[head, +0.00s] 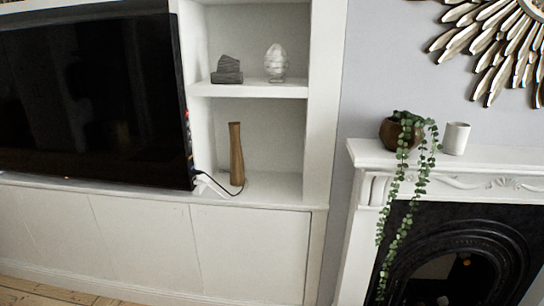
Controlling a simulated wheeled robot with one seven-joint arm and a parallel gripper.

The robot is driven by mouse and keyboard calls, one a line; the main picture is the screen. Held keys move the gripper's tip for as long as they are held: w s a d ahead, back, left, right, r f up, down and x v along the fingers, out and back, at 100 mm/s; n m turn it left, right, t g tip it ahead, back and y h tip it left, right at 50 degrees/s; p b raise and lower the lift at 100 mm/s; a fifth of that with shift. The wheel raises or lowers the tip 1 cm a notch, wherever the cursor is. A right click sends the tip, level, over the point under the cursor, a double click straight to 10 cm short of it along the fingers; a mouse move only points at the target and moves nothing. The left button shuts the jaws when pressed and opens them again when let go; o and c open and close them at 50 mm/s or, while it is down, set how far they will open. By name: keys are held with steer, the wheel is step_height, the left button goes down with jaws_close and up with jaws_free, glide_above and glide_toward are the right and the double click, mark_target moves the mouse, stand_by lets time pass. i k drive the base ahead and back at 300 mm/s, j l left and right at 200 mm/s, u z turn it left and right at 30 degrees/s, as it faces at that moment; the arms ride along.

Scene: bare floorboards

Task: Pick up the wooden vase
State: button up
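The wooden vase (236,155) is tall, slim and brown. It stands upright in the head view on the white cabinet top (270,190), inside the lower open compartment of the built-in shelving. It is just right of the television's edge. My gripper is not in the head view.
A large black television (90,105) stands left of the vase. A cable (215,184) lies by the vase's foot. A shelf (250,89) above holds a dark ornament (227,70) and a pale one (275,62). A mantelpiece (490,157) with a trailing plant (400,150) is at right.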

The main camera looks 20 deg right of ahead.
mark_target(236, 161)
steer(key=i+j+u, duration=0.2)
steer(key=i, duration=0.95)
steer(key=i+j+u, duration=0.2)
steer(key=i, duration=1)
